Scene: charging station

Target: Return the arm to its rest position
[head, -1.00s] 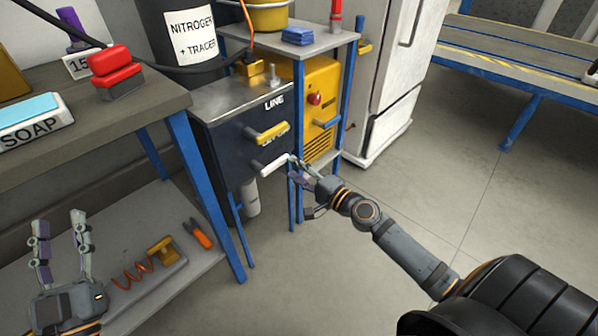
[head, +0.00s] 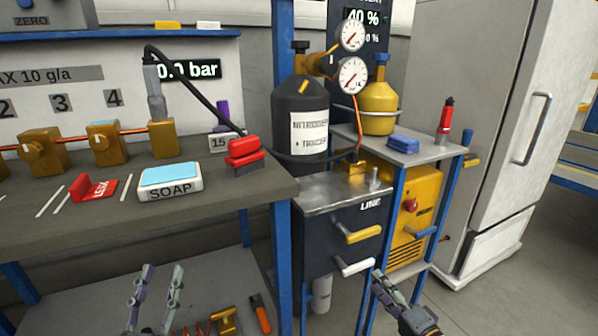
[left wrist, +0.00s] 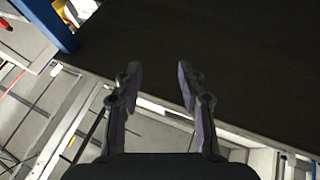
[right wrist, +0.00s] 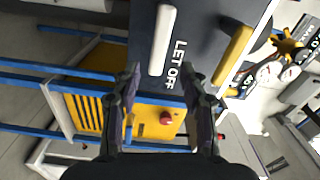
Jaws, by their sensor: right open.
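My right gripper (head: 382,284) is open and empty in the head view, just right of and below the white lever (head: 354,267) on the dark LINE box (head: 318,240). In the right wrist view its two fingers (right wrist: 161,85) stand apart, with the white lever (right wrist: 162,40) beyond them and no contact that I can make out. A yellow lever (right wrist: 232,55) lies to the right there. My left gripper (head: 157,283) is open and empty at the lower left, in front of the bench's lower shelf. In the left wrist view its fingers (left wrist: 160,75) are apart below a dark surface (left wrist: 235,55).
A black cylinder (head: 301,105) stands behind the LINE box. A yellow machine (head: 418,198) and a white fridge (head: 478,120) stand right. Floor is free at lower right.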

